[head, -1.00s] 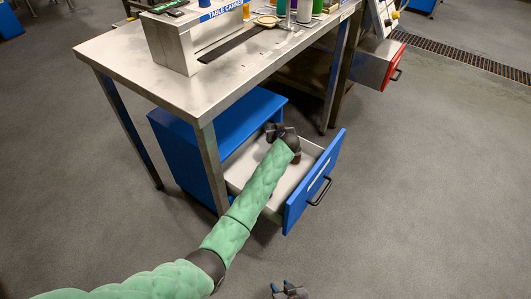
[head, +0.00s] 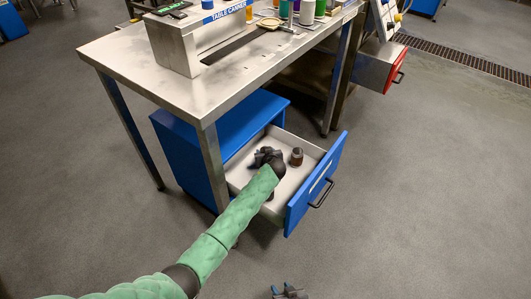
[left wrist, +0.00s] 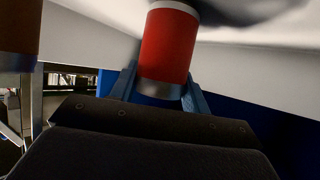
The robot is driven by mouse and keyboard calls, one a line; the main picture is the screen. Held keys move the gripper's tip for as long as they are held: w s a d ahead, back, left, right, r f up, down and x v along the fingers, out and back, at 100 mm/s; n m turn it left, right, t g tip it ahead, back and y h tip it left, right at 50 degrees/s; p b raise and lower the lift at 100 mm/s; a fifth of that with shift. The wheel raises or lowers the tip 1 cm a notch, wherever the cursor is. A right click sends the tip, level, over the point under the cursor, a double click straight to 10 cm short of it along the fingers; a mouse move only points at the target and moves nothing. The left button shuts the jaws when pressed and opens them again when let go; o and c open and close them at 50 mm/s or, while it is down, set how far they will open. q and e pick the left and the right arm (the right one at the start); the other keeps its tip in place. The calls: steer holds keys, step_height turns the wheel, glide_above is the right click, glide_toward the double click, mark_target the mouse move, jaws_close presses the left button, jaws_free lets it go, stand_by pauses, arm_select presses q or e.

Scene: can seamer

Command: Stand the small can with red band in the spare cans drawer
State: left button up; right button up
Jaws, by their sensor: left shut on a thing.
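The small can with red band (left wrist: 167,45) is between the fingers of my left gripper (left wrist: 165,88) in the left wrist view, silver at its lower end. My left gripper is shut on it. In the head view my left gripper (head: 266,158) is inside the open spare cans drawer (head: 308,192); it hides the held can there. Whether the can touches the drawer floor cannot be told. My right gripper (head: 289,291) is at the bottom edge of the head view, away from the drawer; its finger opening is unclear.
A brown can (head: 296,157) stands in the drawer, right of my left gripper. The steel table (head: 165,82) and its leg (head: 213,165) stand close by the drawer's left. A red-fronted drawer (head: 393,72) is at the upper right.

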steer(key=shift+w, duration=0.1)
stand_by(0.4)
steer(key=shift+r, duration=0.1)
steer(key=shift+w+r+t, duration=0.3)
steer(key=shift+w+r, duration=0.3)
arm_select(q)
steer(key=shift+f, duration=0.1)
arm_select(e)
steer(key=shift+w+r, duration=0.15)
arm_select(q)
steer(key=o, duration=0.9)
